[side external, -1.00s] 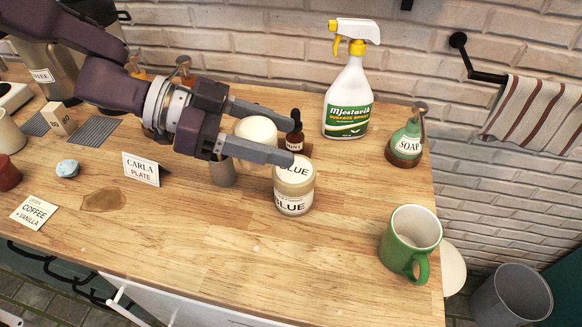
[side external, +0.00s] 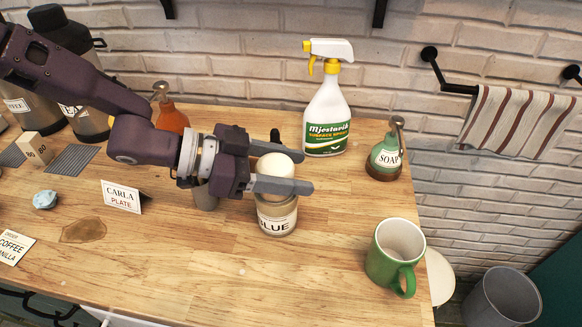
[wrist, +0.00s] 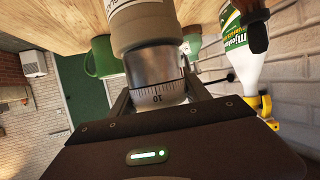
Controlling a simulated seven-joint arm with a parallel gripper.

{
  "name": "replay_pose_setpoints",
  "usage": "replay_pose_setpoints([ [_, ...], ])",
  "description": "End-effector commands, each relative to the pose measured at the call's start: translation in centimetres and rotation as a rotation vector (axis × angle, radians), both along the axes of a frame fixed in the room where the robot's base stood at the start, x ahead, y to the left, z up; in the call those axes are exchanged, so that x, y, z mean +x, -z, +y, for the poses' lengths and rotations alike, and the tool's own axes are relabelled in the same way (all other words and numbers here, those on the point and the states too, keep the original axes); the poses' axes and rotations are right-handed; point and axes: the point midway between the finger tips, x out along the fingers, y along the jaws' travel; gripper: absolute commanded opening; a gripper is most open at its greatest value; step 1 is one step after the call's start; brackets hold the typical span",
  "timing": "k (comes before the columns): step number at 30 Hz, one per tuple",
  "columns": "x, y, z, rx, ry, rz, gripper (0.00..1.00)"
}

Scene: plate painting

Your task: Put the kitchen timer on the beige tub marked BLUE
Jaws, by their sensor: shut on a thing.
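The kitchen timer (side external: 272,164) has a pale domed top in the side view. In the wrist view the timer (wrist: 157,75) shows a silver body with a numbered dial ring. My gripper (side external: 299,171) is shut on it, one finger on each side. The beige tub (side external: 277,218) stands upright on the counter, and "BLUE" shows on its label. The timer is upright directly over the tub's top, and the tub (wrist: 140,24) adjoins the timer's end in the wrist view. I cannot tell whether they touch. The near finger hides part of the timer and the tub's rim.
A green mug (side external: 391,257) stands at the front right. A spray bottle (side external: 327,118) and a green soap dispenser (side external: 384,158) stand behind. An orange bottle (side external: 171,115) is behind my arm. A CARLA PLATE card (side external: 122,197) stands left. The front middle counter is clear.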

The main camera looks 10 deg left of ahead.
Motion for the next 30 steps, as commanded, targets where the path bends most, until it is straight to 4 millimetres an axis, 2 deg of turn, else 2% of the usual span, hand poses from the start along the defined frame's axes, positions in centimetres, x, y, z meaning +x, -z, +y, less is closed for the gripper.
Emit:
replay_pose_setpoints([
  [2,0.0,0.1,0.0,-0.001,0.0,0.0,0.07],
  [3,0.0,0.2,0.0,0.0,0.0,0.0,0.57],
  [6,0.0,0.2,0.0,0.0,0.0,0.0,0.77],
  [17,0.0,-0.2,0.2,-0.001,-0.001,-0.002,0.77],
  [20,-0.4,-0.8,1.5,-0.001,-0.002,-0.001,0.77],
  [30,-2.7,-3.8,8.4,0.001,-0.002,-0.002,0.77],
])
